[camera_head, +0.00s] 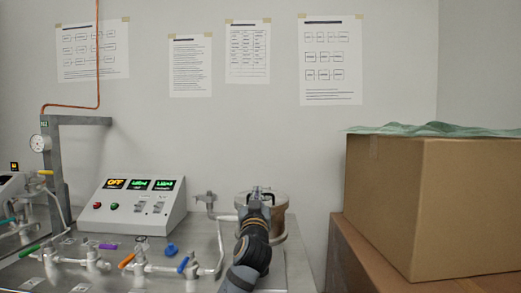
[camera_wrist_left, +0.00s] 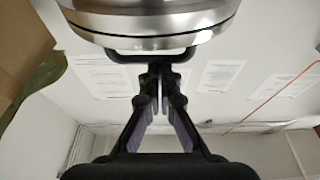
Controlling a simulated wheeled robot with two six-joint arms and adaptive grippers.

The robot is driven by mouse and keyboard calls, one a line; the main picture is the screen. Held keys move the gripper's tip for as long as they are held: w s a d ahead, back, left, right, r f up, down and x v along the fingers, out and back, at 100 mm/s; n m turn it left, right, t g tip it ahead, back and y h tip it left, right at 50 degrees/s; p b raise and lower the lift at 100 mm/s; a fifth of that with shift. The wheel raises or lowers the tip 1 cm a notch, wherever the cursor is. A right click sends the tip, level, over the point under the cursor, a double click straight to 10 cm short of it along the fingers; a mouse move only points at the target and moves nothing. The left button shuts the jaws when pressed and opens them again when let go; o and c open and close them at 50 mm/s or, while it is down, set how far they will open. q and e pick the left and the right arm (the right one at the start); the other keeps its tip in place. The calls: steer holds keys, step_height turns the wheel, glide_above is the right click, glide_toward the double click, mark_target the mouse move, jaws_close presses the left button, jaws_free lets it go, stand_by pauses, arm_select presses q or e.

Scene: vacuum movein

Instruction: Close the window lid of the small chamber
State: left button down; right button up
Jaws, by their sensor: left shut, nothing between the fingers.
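The left wrist view shows a shiny round metal part (camera_wrist_left: 150,28), seemingly the window lid, with a black bar handle (camera_wrist_left: 118,50). My left gripper (camera_wrist_left: 159,72) is shut and empty, its fingertips close by the handle. I cannot tell whether they touch it. The lid's seating on the chamber is hidden in the head view. My right gripper is not in view.
A control box (camera_head: 134,207) with lit displays stands left of the chamber. Pipes and valves with coloured handles, such as a blue one (camera_head: 172,250), lie in front of it. A large cardboard box (camera_head: 432,207) with green cloth (camera_head: 432,129) stands at right.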

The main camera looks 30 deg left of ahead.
arm_select(q)
steer(key=shift+s+d+f, duration=0.1)
steer(key=shift+f, duration=0.35)
steer(key=shift+f, duration=0.1)
steer(key=s+d, duration=0.7)
steer(key=s, duration=0.4)
steer(key=shift+s+r, duration=0.25)
steer(key=shift+w, duration=0.1)
